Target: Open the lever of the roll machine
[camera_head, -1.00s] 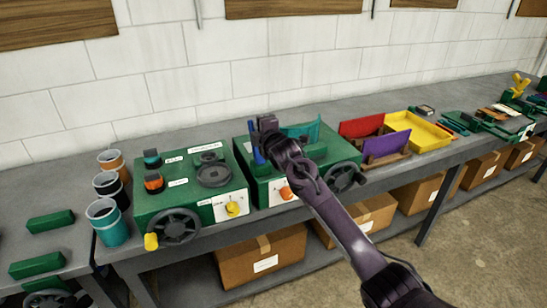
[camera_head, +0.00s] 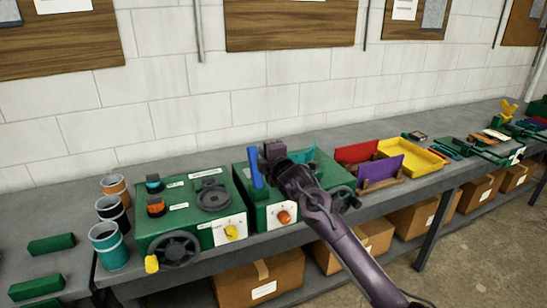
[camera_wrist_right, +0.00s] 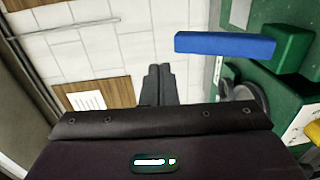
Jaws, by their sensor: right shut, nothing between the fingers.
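The roll machine (camera_head: 262,213) is a green box in the middle of the bench in the head view. Its blue lever (camera_head: 254,168) stands nearly upright at the top left of the box. In the right wrist view the blue lever (camera_wrist_right: 222,44) extends from a green block and lies apart from the fingers. My right gripper (camera_head: 272,150) is just right of the lever, close to its upper end. In the wrist view the right gripper's fingers (camera_wrist_right: 160,72) are together and empty. My right arm hides part of the machine's top. My left gripper is not in view.
Another green machine (camera_head: 190,222) with a black handwheel stands to the left, beside several cups. Red and purple panels (camera_head: 379,170) and a yellow tray (camera_head: 411,158) are to the right. The white block wall (camera_head: 180,95) is behind the bench. Cardboard boxes (camera_head: 258,280) sit below.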

